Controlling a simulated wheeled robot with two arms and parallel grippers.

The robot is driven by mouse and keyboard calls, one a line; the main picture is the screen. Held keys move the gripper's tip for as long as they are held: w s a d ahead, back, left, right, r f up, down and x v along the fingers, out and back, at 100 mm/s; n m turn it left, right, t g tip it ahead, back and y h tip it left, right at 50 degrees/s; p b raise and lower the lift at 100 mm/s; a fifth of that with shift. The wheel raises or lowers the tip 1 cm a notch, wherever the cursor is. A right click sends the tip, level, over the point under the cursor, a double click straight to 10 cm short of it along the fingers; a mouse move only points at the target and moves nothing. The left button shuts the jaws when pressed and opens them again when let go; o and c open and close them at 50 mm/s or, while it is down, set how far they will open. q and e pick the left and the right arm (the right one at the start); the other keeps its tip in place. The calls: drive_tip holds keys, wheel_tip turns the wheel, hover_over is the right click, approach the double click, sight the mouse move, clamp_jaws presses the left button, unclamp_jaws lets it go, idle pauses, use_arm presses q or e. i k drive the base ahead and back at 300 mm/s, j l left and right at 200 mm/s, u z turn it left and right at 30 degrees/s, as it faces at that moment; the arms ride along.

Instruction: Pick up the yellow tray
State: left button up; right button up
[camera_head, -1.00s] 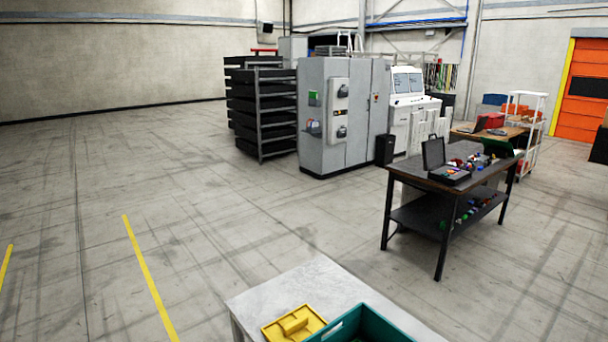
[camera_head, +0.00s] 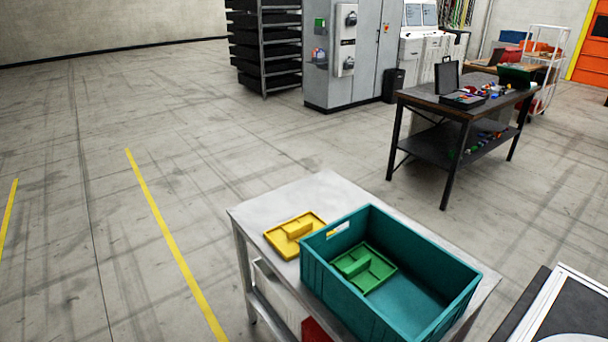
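The yellow tray (camera_head: 284,241) lies flat on the light grey table (camera_head: 290,195), left of the teal crate. It is a shallow tray with a raised block across its middle. Its right corner reaches close to the crate's left wall; I cannot tell if they touch. Neither of my grippers is in view.
The teal crate (camera_head: 463,290) stands on the table's right part, with a green tray (camera_head: 377,272) inside. A dark workbench (camera_head: 430,105) with small parts is behind at the right. A dark panel with a white frame (camera_head: 570,310) is at the lower right. The floor at left is clear.

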sight(285, 237)
drive_tip(key=i+j, duration=0.2)
drive_tip(key=j, duration=0.15)
drive_tip(key=i+j+z, duration=0.15)
drive_tip(key=j, duration=0.2)
drive_tip(key=i+j, duration=0.15)
drive_tip(key=j, duration=0.2)
drive_tip(key=i+j+z, duration=0.15)
drive_tip(key=j, duration=0.2)
drive_tip(key=i+j, duration=0.2)
drive_tip(key=j, duration=0.2)
drive_tip(key=i+j+z, duration=0.15)
drive_tip(key=j, duration=0.25)
drive_tip(key=i+j, duration=0.1)
drive_tip(key=j, duration=0.3)
drive_tip(key=z, duration=0.05)
